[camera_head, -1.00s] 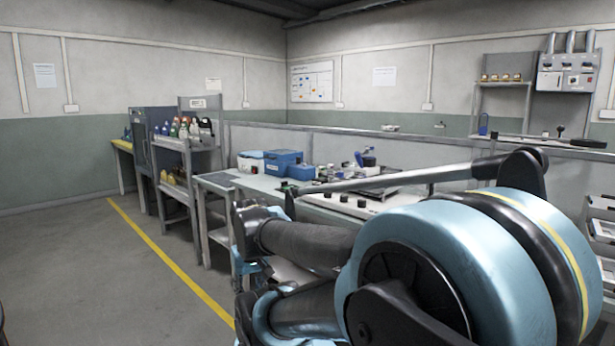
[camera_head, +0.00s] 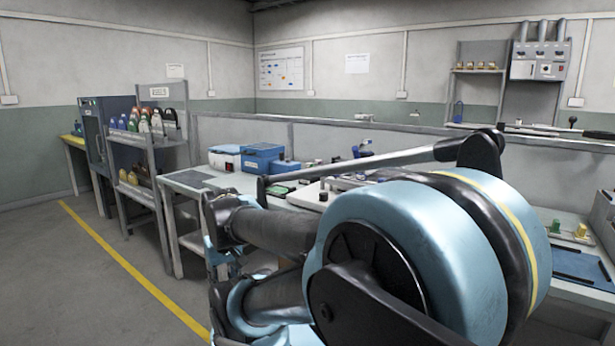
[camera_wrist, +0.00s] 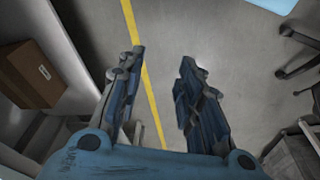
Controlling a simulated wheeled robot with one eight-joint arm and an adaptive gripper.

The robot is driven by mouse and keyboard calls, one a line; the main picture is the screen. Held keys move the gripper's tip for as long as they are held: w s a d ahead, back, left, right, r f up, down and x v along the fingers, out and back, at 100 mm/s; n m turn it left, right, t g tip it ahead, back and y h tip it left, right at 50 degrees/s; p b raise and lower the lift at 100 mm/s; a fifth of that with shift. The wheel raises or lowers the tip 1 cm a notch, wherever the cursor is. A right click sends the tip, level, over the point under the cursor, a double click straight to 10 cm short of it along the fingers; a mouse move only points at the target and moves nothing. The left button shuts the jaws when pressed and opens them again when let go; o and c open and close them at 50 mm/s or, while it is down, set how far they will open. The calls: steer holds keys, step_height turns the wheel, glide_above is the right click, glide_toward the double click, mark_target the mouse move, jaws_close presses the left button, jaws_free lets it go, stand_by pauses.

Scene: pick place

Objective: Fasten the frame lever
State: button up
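My gripper (camera_wrist: 160,72) shows in the wrist view with its two fingers apart and nothing between them. It points at the grey floor, over a yellow floor line. I cannot make out a frame lever in either view. In the head view my arm covers much of the workbench (camera_head: 190,178), and my gripper cannot be made out there.
Blue boxes (camera_head: 262,157) stand on the bench. A shelf rack (camera_head: 150,145) with bottles stands to the left. A control box (camera_head: 540,62) hangs on the back wall. A cardboard box (camera_wrist: 32,75) lies left in the wrist view. The floor (camera_head: 60,280) at left is clear.

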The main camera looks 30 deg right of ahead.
steer(key=shift+o, duration=0.4)
steer(key=shift+s+r, duration=0.1)
steer(key=shift+s, duration=0.05)
steer(key=w+d+r+m+g+h, duration=0.25)
steer(key=w+d+r+h, duration=0.5)
steer(key=w+d, duration=0.6)
steer(key=w+d+r+m+g+h, duration=0.2)
steer(key=w+d+r+m+h, duration=0.3)
steer(key=w+d+r, duration=0.6)
steer(key=w+d+f+m+g+h, duration=0.1)
steer(key=w+d+m+g+h, duration=0.1)
steer(key=w, duration=0.4)
steer(key=w+d+f+m+g+h, duration=0.1)
steer(key=w+d+f+h, duration=0.15)
steer(key=w, duration=0.35)
steer(key=x, duration=0.6)
steer(key=r+x, duration=0.1)
steer(key=x, duration=1)
steer(key=shift+s+d+r, duration=0.15)
steer(key=shift+s+d, duration=0.15)
steer(key=shift+s, duration=0.1)
steer(key=shift+c, duration=0.4)
steer(key=shift+g, duration=0.25)
jaws_close()
